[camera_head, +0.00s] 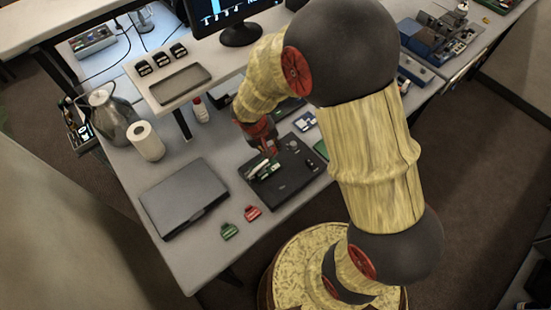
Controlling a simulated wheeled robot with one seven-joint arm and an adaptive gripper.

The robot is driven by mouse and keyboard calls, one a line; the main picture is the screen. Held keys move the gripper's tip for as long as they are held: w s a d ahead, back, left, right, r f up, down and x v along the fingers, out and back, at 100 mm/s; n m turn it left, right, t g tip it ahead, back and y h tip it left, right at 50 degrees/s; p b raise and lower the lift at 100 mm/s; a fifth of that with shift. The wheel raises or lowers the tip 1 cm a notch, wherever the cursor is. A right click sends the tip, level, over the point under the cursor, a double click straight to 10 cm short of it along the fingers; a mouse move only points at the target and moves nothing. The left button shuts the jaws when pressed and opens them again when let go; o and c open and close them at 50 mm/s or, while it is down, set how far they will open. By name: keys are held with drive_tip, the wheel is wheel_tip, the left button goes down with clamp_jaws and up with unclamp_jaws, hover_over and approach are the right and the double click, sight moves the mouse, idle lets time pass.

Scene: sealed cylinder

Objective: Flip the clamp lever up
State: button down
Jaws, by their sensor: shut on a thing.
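A flat black device (297,183) lies on the grey table, and a small green-and-white part (266,172) sits at its left side. My gripper (266,154) points down over the device's back left area and is shut at the small part. The fingertips are tiny and dark here, so the exact hold is hard to see. I cannot make out a clamp lever or its angle; it may be hidden by the fingers or too small.
A closed grey laptop (184,197) lies to the left. A green clip-like item (229,231) and a red one (252,213) lie at the front edge. A white roll (147,142), a glass jug (112,118), a small bottle (200,110) and a raised shelf (181,82) stand behind.

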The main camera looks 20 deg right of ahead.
drive_tip(key=a+h+b, duration=0.1)
drive_tip(key=b, duration=0.2)
drive_tip(key=a+r+t+h+b, duration=0.1)
drive_tip(key=b, duration=0.2)
drive_tip(key=shift+s+a+r+h, duration=0.2)
drive_tip(key=shift+s+a+h, duration=0.05)
drive_tip(key=shift+s+h, duration=0.15)
drive_tip(key=s+a+r+t+h+b, duration=0.2)
drive_tip(key=s+a+h+b, duration=0.1)
drive_tip(key=a+h+b, duration=0.4)
drive_tip(key=a+b, duration=0.1)
drive_tip(key=a, duration=0.2)
drive_tip(key=shift+s+a+r+h, duration=0.15)
drive_tip(key=shift+s+h, duration=0.15)
drive_tip(key=shift+s, duration=0.05)
drive_tip(key=shift+b, duration=0.3)
drive_tip(key=c, duration=1.7)
unclamp_jaws()
drive_tip(key=shift+o, duration=0.3)
drive_tip(key=shift+w, duration=0.15)
drive_tip(key=shift+r, duration=0.15)
